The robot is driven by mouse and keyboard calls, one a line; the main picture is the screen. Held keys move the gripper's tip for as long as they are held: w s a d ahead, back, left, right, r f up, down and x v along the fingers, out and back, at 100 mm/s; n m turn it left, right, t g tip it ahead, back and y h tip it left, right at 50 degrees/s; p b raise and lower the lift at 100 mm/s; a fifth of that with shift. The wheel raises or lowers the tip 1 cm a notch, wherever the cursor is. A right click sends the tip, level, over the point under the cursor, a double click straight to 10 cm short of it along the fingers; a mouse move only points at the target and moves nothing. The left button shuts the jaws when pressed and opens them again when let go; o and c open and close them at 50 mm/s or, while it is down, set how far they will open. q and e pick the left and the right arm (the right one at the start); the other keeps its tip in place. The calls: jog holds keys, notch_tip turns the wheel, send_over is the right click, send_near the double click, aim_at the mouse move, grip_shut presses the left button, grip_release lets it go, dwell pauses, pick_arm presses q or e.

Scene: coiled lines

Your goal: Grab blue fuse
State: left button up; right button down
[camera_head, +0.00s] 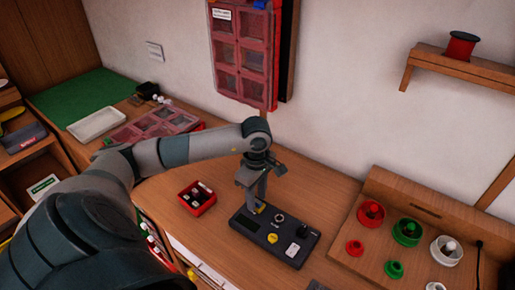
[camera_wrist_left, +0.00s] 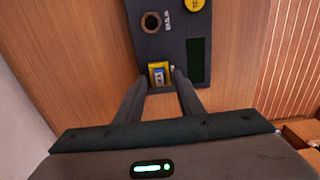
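The blue fuse (camera_wrist_left: 159,77) is small, with a pale part, and sits in a yellow square socket (camera_wrist_left: 153,67) at one end of a dark device (camera_wrist_left: 172,40). In the head view the device (camera_head: 290,249) lies on the wooden bench. My left gripper (camera_head: 260,203) points down over the device's far-left end, where a bit of yellow shows; the fuse itself cannot be made out there. In the left wrist view the left gripper's (camera_wrist_left: 159,80) fingers are apart, one on each side of the socket, with nothing held. My right gripper is not in view.
A red bin (camera_head: 197,199) with small parts stands left of the device. A wooden board (camera_head: 385,215) with red, green and white knobs is at the right. A white tray (camera_head: 97,123) and a red divided case (camera_head: 155,124) are farther back left.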

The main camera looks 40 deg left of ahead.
aim_at(257, 200)
pick_arm(q)
grip_shut()
jog(key=shift+r, duration=0.1)
jog(key=shift+r+b, duration=0.65)
jog(key=shift+r, duration=0.05)
notch_tip(257, 200, up, 2)
jog(key=shift+r+b, duration=0.1)
jog(key=shift+b, duration=0.6)
jog(key=s+d+r+b, duration=0.3)
jog(key=s+d+r, duration=0.2)
jog(key=d, duration=0.5)
jog(key=shift+s+d+r, duration=0.15)
jog(key=shift+s+r, duration=0.1)
jog(key=shift+r, duration=0.9)
